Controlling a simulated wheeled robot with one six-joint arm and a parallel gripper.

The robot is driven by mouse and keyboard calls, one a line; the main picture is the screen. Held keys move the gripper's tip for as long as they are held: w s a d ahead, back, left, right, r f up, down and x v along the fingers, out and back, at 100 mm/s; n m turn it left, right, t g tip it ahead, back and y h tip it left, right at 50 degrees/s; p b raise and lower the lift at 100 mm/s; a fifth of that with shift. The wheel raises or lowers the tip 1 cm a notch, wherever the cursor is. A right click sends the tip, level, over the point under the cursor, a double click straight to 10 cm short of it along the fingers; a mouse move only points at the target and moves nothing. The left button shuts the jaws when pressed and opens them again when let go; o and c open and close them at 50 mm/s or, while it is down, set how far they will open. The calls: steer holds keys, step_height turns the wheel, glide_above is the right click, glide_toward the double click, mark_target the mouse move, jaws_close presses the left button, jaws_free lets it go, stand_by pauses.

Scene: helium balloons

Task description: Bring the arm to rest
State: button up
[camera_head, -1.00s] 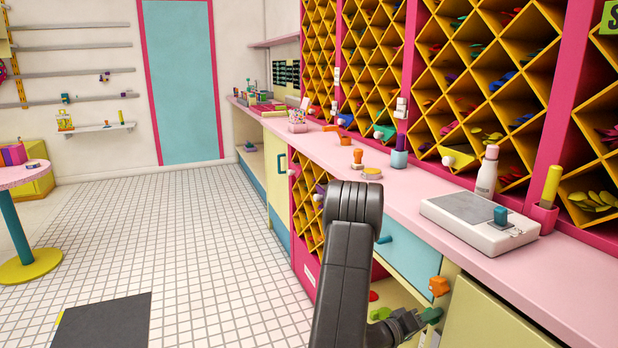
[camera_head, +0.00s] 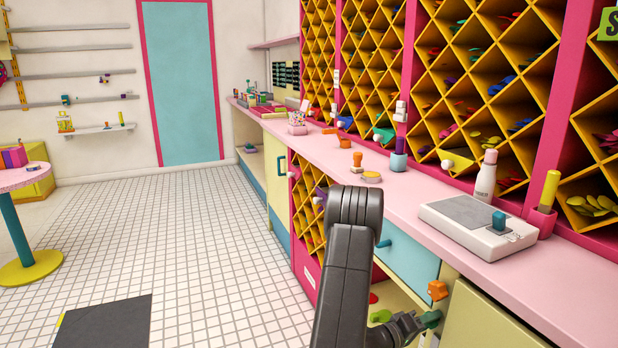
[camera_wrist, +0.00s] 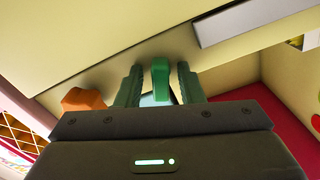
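My gripper (camera_wrist: 157,72) is at the lower right in the head view, low in front of the cabinet under the counter. In the wrist view its two dark green fingers stand apart. A green knob (camera_wrist: 160,84) shows between them, with a gap visible on each side. The knob also shows at the gripper's tip in the head view (camera_head: 431,319); whether a finger touches it I cannot tell. My arm reaches down from the counter's front edge, bent at the elbow.
An orange knob (camera_head: 438,290) sits just above the gripper and also shows left of the fingers (camera_wrist: 84,100). The pink counter (camera_head: 400,193) runs close beside my arm, with a white scale (camera_head: 455,232) on it. The tiled floor (camera_head: 200,240) at left is mostly clear.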

steer(key=m+b, duration=0.2)
steer(key=m, duration=0.1)
steer(key=m+b, duration=0.1)
steer(key=b, duration=0.1)
steer(key=shift+a+f+m, duration=0.15)
steer(key=shift+f+m, duration=0.1)
steer(key=shift+m, duration=0.15)
steer(key=m+b, duration=0.4)
steer(key=shift+r+m+b, duration=0.1)
steer(key=shift+m+b, duration=0.2)
steer(key=shift+b, duration=0.05)
steer(key=shift+r+m, duration=0.15)
steer(key=shift+m, duration=0.15)
